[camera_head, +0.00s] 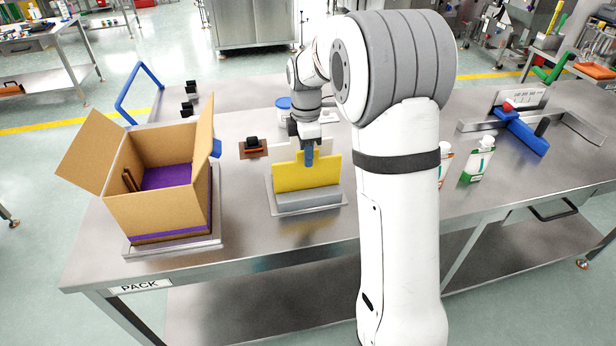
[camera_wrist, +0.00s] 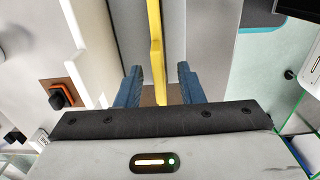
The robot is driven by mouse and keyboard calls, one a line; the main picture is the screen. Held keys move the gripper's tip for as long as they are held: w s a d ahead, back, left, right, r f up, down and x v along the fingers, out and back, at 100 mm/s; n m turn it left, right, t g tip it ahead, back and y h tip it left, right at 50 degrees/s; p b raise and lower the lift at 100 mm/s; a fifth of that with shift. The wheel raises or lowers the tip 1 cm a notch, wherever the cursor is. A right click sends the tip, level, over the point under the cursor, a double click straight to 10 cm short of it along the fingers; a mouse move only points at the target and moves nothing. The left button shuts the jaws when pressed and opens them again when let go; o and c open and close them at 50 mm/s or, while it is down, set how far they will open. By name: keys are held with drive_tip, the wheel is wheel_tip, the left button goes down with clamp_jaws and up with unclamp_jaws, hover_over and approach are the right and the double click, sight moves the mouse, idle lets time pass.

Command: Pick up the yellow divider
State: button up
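The yellow divider (camera_head: 307,178) stands upright in a grey holder (camera_head: 309,199) on a plate at the middle of the table. In the wrist view the divider (camera_wrist: 156,50) is seen edge-on as a yellow strip. My gripper (camera_wrist: 160,84) has its two blue fingers apart, one on each side of the divider's top edge, with gaps visible between them and the divider. In the head view my gripper (camera_head: 309,157) is over the top middle of the divider, and one finger covers a small part of it.
An open cardboard box (camera_head: 158,212) with purple inside stands on a plate at the left. A small orange-brown block with a black knob (camera_head: 253,147) lies just left of the divider.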

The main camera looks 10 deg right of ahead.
sight(307, 175)
wheel_tip(307, 175, down, 4)
drive_tip(key=shift+d+f+p, duration=0.15)
drive_tip(key=shift+f+p, duration=0.1)
drive_tip(key=shift+p, duration=0.25)
clamp_jaws()
